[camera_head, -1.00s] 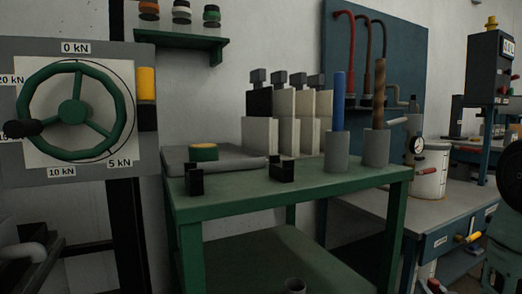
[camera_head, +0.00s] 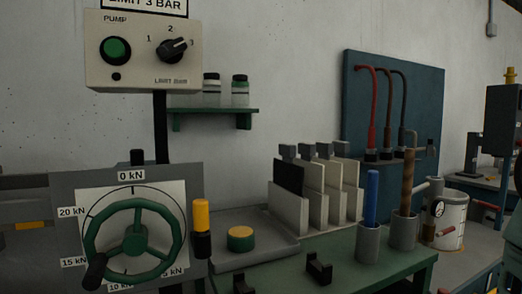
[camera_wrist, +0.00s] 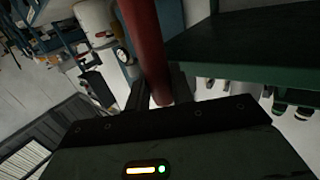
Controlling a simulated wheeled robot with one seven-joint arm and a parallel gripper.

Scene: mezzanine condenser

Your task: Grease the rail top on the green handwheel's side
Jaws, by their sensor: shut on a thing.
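The green handwheel (camera_head: 134,242) is at the lower left of the head view, on a grey dial panel (camera_head: 190,180) marked in kN. Its black knob sits at the wheel's lower left. I cannot make out a rail top for certain; a dark horizontal bar (camera_head: 25,212) runs left of the panel. My gripper (camera_wrist: 160,97) shows only in the wrist view. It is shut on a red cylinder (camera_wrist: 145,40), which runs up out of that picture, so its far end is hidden. A round tin with a yellow top and green band (camera_head: 240,238) stands in a grey tray.
A green bench (camera_head: 345,262) holds the grey tray (camera_head: 258,257), black brackets (camera_head: 319,268), upright plates (camera_head: 290,212), and blue (camera_head: 371,195) and brown (camera_head: 407,185) rods in grey cups. A yellow-and-black handle (camera_head: 201,228) is beside the panel. A pump box (camera_head: 142,50) hangs above.

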